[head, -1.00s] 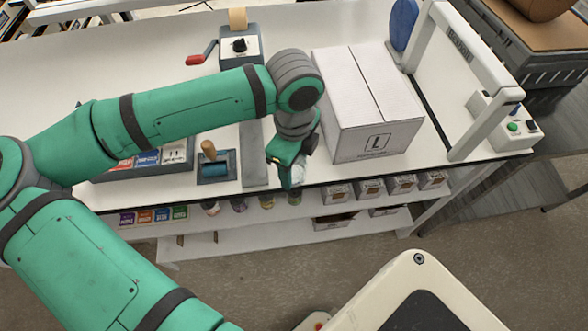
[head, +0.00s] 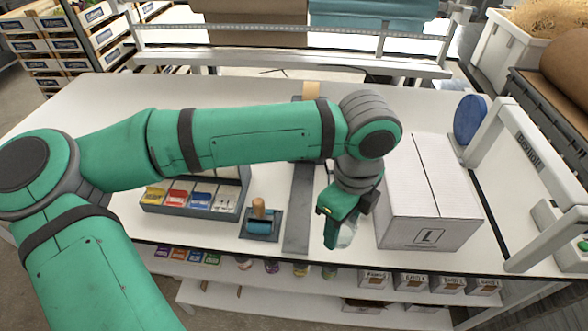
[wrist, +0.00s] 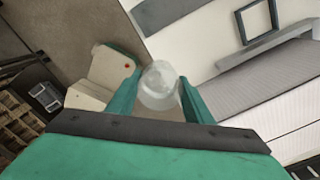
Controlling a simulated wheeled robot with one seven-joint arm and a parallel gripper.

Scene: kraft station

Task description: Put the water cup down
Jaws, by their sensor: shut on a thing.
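The water cup (wrist: 159,86) is a small clear, whitish cup. In the wrist view it sits between the two green fingers of my gripper (wrist: 158,100), which is shut on it. In the head view my gripper (head: 337,228) is at the front edge of the white table (head: 120,100), just left of the large white box. The cup (head: 347,235) shows there only in part behind the green finger. Whether the cup's base touches anything cannot be told.
A white box marked L (head: 430,200) stands right of my gripper. A grey strip (head: 299,215) runs between. Shelves with small boxes (head: 411,281) are below the front edge.

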